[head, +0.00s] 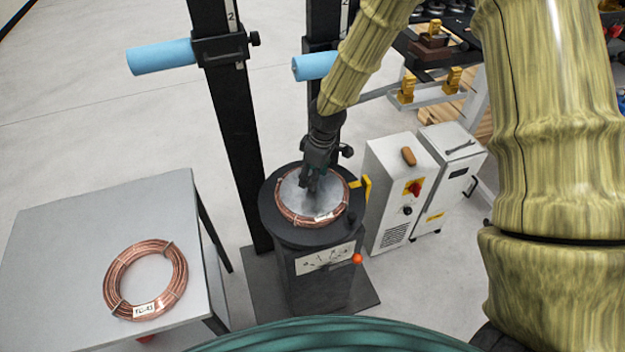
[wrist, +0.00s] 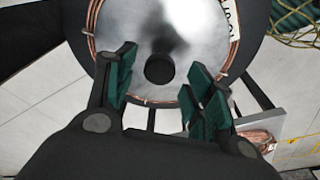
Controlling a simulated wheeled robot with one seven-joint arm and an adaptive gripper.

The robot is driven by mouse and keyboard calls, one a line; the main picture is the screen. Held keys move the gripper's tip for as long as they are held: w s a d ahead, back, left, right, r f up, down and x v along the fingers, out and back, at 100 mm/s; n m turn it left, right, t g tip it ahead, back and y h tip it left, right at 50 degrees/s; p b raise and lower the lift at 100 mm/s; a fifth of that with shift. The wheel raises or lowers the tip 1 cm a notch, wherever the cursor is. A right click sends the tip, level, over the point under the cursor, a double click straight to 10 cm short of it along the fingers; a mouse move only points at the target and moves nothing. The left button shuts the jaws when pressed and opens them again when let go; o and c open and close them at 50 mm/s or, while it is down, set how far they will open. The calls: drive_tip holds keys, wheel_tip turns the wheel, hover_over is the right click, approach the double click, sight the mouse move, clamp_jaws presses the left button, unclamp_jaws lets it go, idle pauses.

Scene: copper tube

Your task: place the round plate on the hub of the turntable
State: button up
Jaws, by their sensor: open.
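The round plate (head: 296,201) is a shiny grey disc lying flat on top of the turntable (head: 272,222), inside a copper coil (head: 300,222). In the wrist view the plate (wrist: 190,30) fills the upper middle, with a dark round centre (wrist: 159,70). I cannot tell whether that centre is the hub or part of the plate. My gripper (head: 313,190) points down over the plate. In the wrist view my gripper (wrist: 162,75) is open, its green-padded fingers either side of the dark centre, with nothing held. The fingers hide part of the plate in the head view.
A grey table (head: 60,230) at left holds another copper coil (head: 145,280). Black posts with blue rollers (head: 160,56) stand behind the turntable. White cabinets (head: 395,190) stand close on its right. An orange knob (head: 357,259) sticks out at the turntable's front.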

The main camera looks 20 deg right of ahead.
sight(318, 191)
wheel_tip(318, 191, up, 9)
drive_tip(key=d+b, duration=0.1)
drive_tip(key=shift+s+r, duration=0.15)
drive_tip(key=shift+s, duration=0.3)
idle(0.5)
